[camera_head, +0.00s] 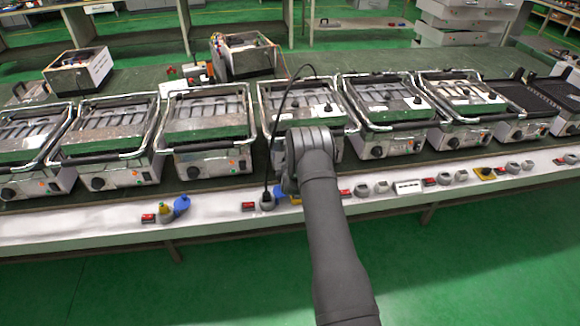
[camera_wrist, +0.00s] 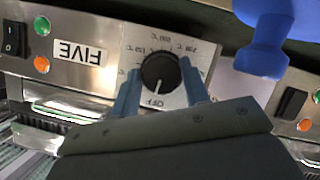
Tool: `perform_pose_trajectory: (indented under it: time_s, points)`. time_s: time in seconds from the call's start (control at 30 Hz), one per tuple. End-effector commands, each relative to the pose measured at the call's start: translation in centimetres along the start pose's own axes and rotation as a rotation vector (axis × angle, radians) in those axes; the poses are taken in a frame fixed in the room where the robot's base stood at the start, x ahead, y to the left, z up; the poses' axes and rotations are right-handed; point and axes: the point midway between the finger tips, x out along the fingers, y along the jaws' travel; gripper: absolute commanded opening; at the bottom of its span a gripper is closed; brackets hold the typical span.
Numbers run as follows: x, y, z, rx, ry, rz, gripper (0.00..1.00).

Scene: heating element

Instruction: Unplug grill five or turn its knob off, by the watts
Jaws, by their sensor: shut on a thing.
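In the wrist view, the panel of grill five (camera_wrist: 95,75) carries an upside-down FIVE label (camera_wrist: 83,52). Its black knob (camera_wrist: 160,70) sits between the two blue-grey fingers of my gripper (camera_wrist: 160,88), which is shut on it. The knob's white pointer line points down in the picture, toward the OFF mark (camera_wrist: 154,103). In the head view, my gripper (camera_head: 289,184) is mostly hidden behind my arm, in front of a grill (camera_head: 305,120). A black cable runs over this grill to a plug (camera_head: 267,200) on the white ledge. I see no readable watts figure.
A blue connector (camera_wrist: 262,45) is close at the upper right of the wrist view. Other grills (camera_head: 205,130) stand in a row on both sides. Red switches and sockets line the white ledge (camera_head: 110,228). A white box (camera_head: 408,187) stands on it, its face unreadable.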

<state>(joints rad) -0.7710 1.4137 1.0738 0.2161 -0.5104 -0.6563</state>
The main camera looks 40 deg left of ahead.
Motion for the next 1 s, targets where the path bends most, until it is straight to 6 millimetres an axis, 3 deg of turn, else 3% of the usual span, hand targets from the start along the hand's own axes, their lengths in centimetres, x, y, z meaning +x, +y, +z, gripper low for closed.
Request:
perform_pose_trajectory:
  time_s: [0.13, 0.17, 0.27, 0.67, 1.0]
  points:
    - [0.0, 0.0, -0.2, -0.002, 0.003, 0.0, 0.19]
    - [0.0, 0.0, -0.2, -0.001, 0.003, 0.0, 0.46]
    - [0.0, 0.0, -0.1, -0.001, 0.002, 0.0, 0.63]
    - [-0.6, 0.0, -0.1, 0.0, 0.0, -0.001, 0.63]
    - [-5.6, 0.0, -0.1, 0.0, 0.0, -0.001, 0.63]
